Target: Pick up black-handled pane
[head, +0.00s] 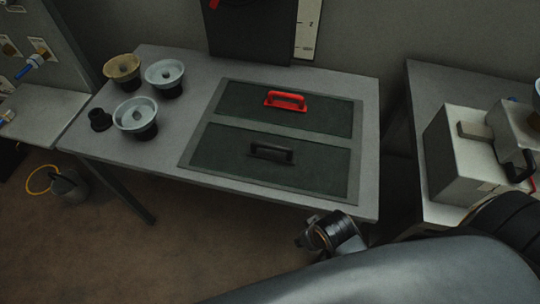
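The black-handled pane (218,153) lies flat in the front half of a grey frame (370,150) on the table. It is a dark green panel, and its black handle (271,152) stands up near its middle. A second dark green pane (240,105) with a red handle (285,99) lies behind it in the same frame. My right gripper (304,238) shows partly below the table's front edge, apart from the black handle. Its fingers are small and dark, so I cannot tell whether they are open. My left gripper is out of view.
Several cup-like parts, including a pale one (136,117), stand on the table's left end. A side table at right holds a white box (453,158). A bucket (70,187) stands on the floor at left. The space above the panes looks clear.

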